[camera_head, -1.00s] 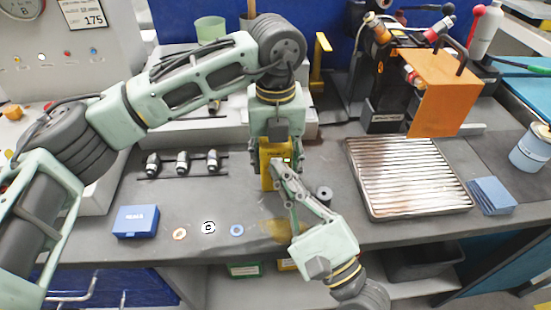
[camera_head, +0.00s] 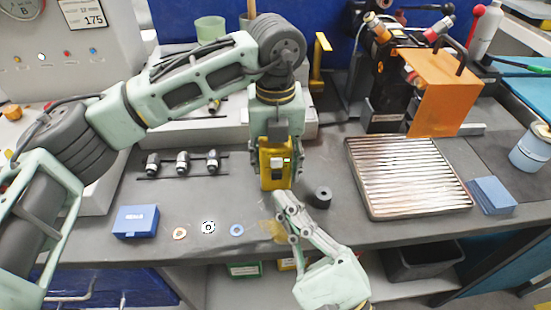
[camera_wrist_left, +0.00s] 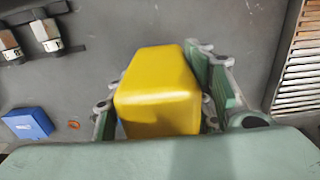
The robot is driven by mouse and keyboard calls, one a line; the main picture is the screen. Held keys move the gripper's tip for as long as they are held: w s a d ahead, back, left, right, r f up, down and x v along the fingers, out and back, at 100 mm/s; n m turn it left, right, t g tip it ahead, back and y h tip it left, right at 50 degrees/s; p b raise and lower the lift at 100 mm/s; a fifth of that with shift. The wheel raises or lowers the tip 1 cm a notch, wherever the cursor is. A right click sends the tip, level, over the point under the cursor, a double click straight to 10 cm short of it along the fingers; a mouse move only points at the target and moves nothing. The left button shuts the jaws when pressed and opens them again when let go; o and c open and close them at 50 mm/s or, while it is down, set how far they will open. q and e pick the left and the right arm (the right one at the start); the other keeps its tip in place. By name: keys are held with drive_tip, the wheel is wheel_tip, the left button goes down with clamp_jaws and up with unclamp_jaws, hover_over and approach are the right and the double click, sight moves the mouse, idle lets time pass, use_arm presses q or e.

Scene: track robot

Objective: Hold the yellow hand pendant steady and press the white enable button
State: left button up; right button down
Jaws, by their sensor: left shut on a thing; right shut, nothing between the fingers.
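The yellow hand pendant (camera_head: 268,174) hangs upright below my left gripper (camera_head: 276,140), which is shut on its upper part. A white button (camera_head: 279,163) shows on the pendant's front face. In the left wrist view the pendant (camera_wrist_left: 160,98) sits between the two fingers of my left gripper (camera_wrist_left: 160,112). My right gripper (camera_head: 283,204) is shut and empty. Its tips are just below and in front of the pendant; whether they touch it I cannot tell.
A dark ring-shaped part (camera_head: 322,196) lies right of the right gripper. A ribbed metal tray (camera_head: 405,178) and an orange plate (camera_head: 443,92) are farther right. A blue box (camera_head: 136,221) and several small washers lie left, near the bench edge (camera_head: 200,257).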

use_arm(q)
drive_tip(key=o, duration=1.6)
drive_tip(key=shift+o, duration=0.2)
